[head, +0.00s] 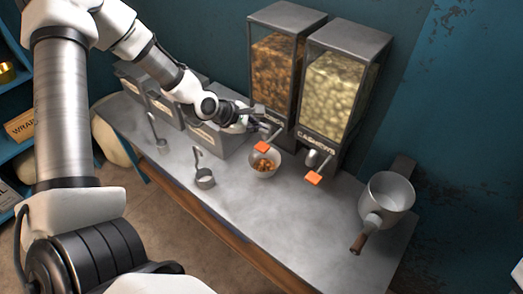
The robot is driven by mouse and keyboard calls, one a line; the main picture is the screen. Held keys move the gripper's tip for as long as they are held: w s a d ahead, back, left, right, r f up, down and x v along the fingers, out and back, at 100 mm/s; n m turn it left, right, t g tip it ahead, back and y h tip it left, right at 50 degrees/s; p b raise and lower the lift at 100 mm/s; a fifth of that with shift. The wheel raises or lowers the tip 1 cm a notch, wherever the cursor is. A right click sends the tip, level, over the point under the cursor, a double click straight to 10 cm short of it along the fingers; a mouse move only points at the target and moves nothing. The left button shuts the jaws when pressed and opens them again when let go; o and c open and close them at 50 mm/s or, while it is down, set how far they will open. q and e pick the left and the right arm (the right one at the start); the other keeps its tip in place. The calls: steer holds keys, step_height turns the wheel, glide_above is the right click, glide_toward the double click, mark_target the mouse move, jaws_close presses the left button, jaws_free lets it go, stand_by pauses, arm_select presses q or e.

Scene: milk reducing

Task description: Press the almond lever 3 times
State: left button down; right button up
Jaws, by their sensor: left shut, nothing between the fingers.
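The left dispenser (272,72) holds brown nuts, which look like almonds; its label is hidden behind my arm. Its lever has an orange tab (262,147) low at the front. My left gripper (259,127) is shut and empty. It is at the front of this dispenser, just above and behind the orange tab in the picture; I cannot tell whether it touches the lever. A white bowl (252,172) stands under the tab with some brown nuts (264,163) in it. My right gripper is not in view.
The cashew dispenser (338,92) stands close on the right, with its own orange lever tab (313,178). A pot with a wooden handle (386,200) stands at the counter's right. Grey bins (212,139) and metal scoops (204,179) are on the left. The counter's front middle (270,215) is clear.

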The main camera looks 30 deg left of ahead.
mark_target(263, 147)
arm_select(q)
steer(key=f+b, duration=0.1)
steer(key=f, duration=0.1)
steer(key=f+b, duration=0.2)
steer(key=shift+w+d, duration=0.15)
steer(key=shift+d, duration=0.05)
steer(key=shift+f, duration=0.15)
steer(key=shift+a, duration=0.1)
stand_by(0.9)
steer(key=shift+f+b, duration=0.4)
steer(key=shift+b, duration=0.3)
steer(key=shift+f+b, duration=1.3)
steer(key=shift+b, duration=0.35)
stand_by(0.9)
steer(key=shift+r, duration=0.1)
steer(key=shift+r+p, duration=1.1)
steer(key=shift+r, duration=0.55)
